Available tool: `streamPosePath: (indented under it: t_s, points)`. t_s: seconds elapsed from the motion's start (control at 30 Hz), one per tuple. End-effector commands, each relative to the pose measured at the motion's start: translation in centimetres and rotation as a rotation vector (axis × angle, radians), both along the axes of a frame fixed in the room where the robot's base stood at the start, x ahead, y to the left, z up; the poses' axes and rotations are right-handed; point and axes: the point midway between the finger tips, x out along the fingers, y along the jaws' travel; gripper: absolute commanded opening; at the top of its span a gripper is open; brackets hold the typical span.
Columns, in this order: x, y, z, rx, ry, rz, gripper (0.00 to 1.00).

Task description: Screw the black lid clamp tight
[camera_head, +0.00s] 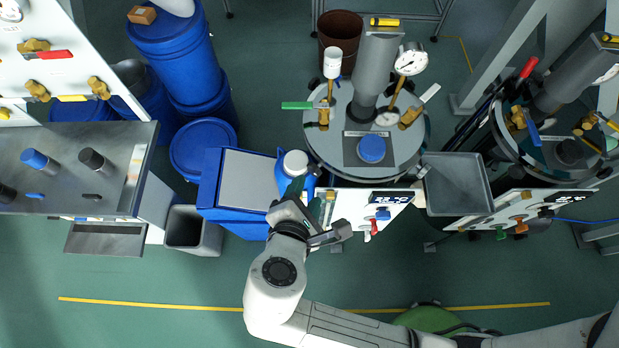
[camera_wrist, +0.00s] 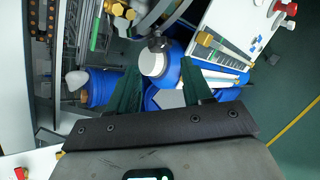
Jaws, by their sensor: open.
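My gripper (camera_head: 308,196) is open, its two dark green fingers spread apart in the wrist view (camera_wrist: 159,65). It is in front of the middle steel vessel, beside a blue bottle with a white cap (camera_head: 295,163). In the wrist view the white cap (camera_wrist: 152,64) shows between the fingertips, with nothing visibly gripped. A small black fitting (camera_wrist: 158,42), which may be the lid clamp, sits at the vessel's edge just beyond the cap. I cannot make it out surely in the head view. The middle vessel's round lid (camera_head: 410,165) carries a blue knob (camera_head: 371,149).
A white valve panel (camera_head: 345,207) stands close right of my gripper. A blue bin with a grey top (camera_head: 257,180) is at its left. A grey tray (camera_head: 458,184) and a second vessel with a black knob (camera_head: 571,151) are farther right. The green floor in front is mostly clear.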

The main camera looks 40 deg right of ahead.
Motion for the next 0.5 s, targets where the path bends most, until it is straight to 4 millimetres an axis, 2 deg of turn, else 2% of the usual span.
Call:
streamPosePath:
  t_s: [0.2,0.5]
  points:
    - [-1.10,1.30,1.15,-0.001,-0.002,0.001,0.50]
    - [-1.25,1.45,1.27,-0.001,-0.001,0.000,0.50]
